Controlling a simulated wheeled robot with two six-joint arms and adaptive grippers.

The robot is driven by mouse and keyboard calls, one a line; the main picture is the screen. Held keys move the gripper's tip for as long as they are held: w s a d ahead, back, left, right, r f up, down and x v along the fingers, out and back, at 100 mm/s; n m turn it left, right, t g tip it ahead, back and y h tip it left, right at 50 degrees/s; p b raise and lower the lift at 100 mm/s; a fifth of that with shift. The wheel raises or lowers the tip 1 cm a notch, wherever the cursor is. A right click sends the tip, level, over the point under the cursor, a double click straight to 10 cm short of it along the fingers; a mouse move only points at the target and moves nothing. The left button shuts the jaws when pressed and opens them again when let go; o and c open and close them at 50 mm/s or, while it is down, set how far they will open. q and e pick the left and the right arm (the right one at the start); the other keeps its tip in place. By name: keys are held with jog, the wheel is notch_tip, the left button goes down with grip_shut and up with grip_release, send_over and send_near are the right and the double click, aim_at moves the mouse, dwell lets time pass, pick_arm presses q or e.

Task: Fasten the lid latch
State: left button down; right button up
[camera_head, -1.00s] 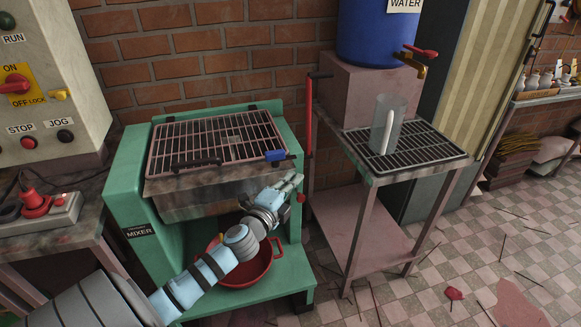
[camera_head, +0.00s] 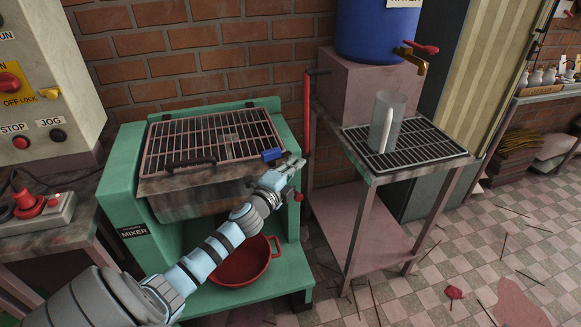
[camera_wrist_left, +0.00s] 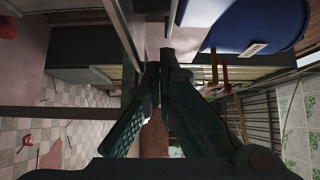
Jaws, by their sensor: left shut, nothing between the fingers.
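The mixer (camera_head: 122,180) is a green machine with a barred metal lid (camera_head: 190,135) lying flat over its steel trough. A small blue piece (camera_head: 272,154), which looks like the lid latch, sits at the lid's front right corner. My left gripper (camera_head: 292,161) is just right of the blue piece and slightly lower in the picture. I cannot tell whether they touch. Its fingers are shut and empty; they also show in the left wrist view (camera_wrist_left: 165,60), where no latch can be made out. My right gripper is not in view.
A red lever (camera_head: 306,125) stands upright at the mixer's right side, close to my left gripper. A red bowl (camera_head: 240,272) sits below the trough. A stand (camera_head: 352,165) with a clear beaker (camera_head: 386,125) and a blue water barrel (camera_head: 380,35) is on the right.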

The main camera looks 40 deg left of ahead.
pick_arm(q)
jog(key=s+d, duration=0.7)
jog(key=s, duration=0.4)
jog(key=shift+d+p, duration=0.3)
jog(key=shift+p, duration=0.1)
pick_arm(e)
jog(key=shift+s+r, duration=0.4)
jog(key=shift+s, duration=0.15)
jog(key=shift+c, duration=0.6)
